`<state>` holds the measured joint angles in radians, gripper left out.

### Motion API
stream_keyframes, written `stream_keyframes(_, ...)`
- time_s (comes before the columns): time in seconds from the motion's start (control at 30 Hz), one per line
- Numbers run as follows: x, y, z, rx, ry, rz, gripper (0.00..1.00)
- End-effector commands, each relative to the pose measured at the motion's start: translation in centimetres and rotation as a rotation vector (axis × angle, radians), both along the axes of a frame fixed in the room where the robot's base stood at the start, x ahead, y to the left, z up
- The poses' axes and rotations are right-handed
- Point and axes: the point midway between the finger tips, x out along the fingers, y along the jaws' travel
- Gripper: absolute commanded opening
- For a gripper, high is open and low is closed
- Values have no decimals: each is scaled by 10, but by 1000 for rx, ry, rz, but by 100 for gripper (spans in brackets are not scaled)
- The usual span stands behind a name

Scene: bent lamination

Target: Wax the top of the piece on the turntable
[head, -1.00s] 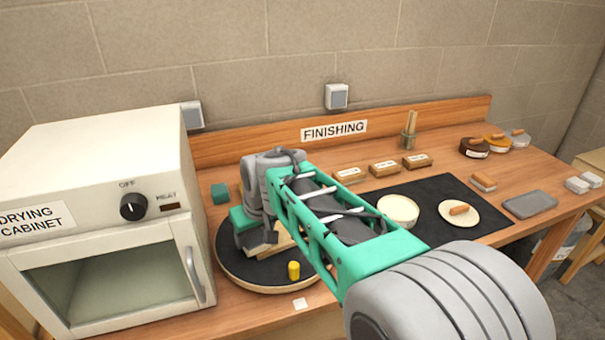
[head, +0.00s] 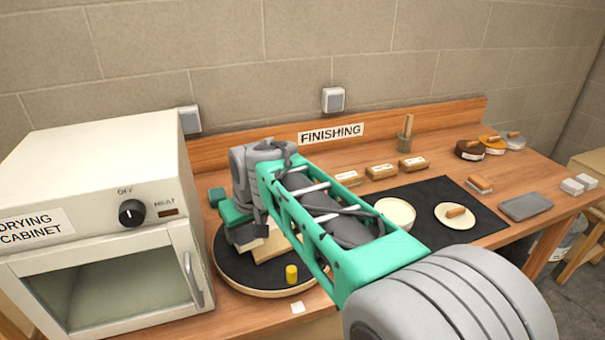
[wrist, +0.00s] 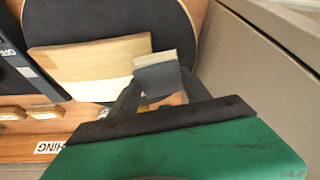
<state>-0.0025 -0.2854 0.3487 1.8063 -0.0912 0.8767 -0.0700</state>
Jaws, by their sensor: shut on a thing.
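The turntable (head: 250,282) is a round dark disc with a pale rim, in front of the drying cabinet's right side. The piece, pale wood (head: 276,248), lies on it, partly hidden by my arm; it also shows in the wrist view (wrist: 85,62). My gripper (head: 246,238) is over the left part of the turntable, shut on a small grey and cream block (wrist: 157,75). In the wrist view the block overlaps the piece's end. I cannot tell whether they touch. A yellow cylinder (head: 291,274) stands on the turntable's front.
The drying cabinet (head: 95,150) stands close at left. A dark mat (head: 440,190) holds a white bowl (head: 396,213) and a plate (head: 468,221) with a tan applicator.

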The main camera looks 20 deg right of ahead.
Motion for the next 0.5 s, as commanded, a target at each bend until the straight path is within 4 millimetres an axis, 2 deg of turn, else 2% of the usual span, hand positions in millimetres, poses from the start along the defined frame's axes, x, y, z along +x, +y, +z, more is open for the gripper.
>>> stream_keyframes(0.5, -1, 1, 46, 0, 5, 1, 18)
